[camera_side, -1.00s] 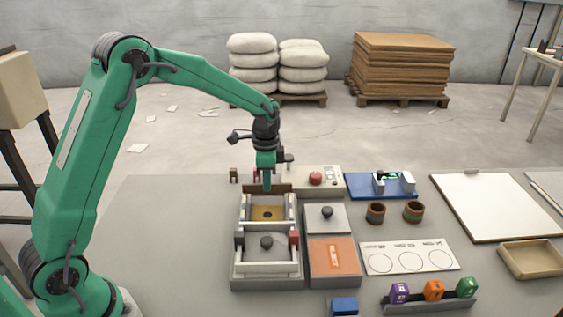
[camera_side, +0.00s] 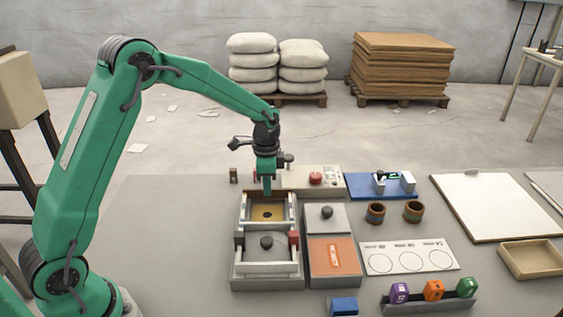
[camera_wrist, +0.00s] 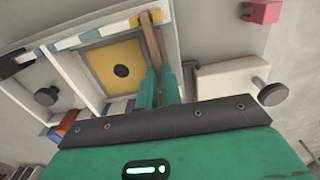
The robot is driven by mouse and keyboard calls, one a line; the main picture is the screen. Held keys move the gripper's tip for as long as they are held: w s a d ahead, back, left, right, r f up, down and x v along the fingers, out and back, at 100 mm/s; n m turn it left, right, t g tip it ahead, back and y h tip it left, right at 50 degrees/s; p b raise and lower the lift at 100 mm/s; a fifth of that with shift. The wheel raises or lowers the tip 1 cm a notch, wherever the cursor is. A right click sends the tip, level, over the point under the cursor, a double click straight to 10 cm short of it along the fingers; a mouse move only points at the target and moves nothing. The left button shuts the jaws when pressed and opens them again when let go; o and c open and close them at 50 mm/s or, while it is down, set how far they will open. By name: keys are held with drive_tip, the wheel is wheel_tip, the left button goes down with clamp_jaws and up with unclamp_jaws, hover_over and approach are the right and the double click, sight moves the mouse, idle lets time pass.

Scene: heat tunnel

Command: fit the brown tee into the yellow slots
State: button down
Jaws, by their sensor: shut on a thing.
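My gripper (camera_side: 267,191) is shut on the brown tee (camera_wrist: 151,40) at the far end of the white frame (camera_side: 241,215). In the wrist view the fingers of my gripper (camera_wrist: 159,78) close around the tee's bar. The tee's far end lies over the rail at a yellow mark (camera_wrist: 156,16), with yellow showing on both sides. The tee's other end is hidden by my fingers and wrist. In the side view the tee is low between the frame's side walls; I cannot tell whether it is fully seated.
A yellow plate with a dark hole (camera_wrist: 112,66) lies inside the frame beside the tee. The frame's near part has a dark knob (camera_side: 267,242) and a red block (camera_side: 293,238). A grey knobbed box (camera_side: 326,217) and an orange panel (camera_side: 333,257) stand close on the right.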

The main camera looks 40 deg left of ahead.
drive_tip(key=shift+f, duration=0.35)
drive_tip(key=c, duration=1.5)
unclamp_jaws()
drive_tip(key=shift+r, duration=0.15)
wheel_tip(320, 180, up, 6)
drive_tip(key=shift+r, duration=0.75)
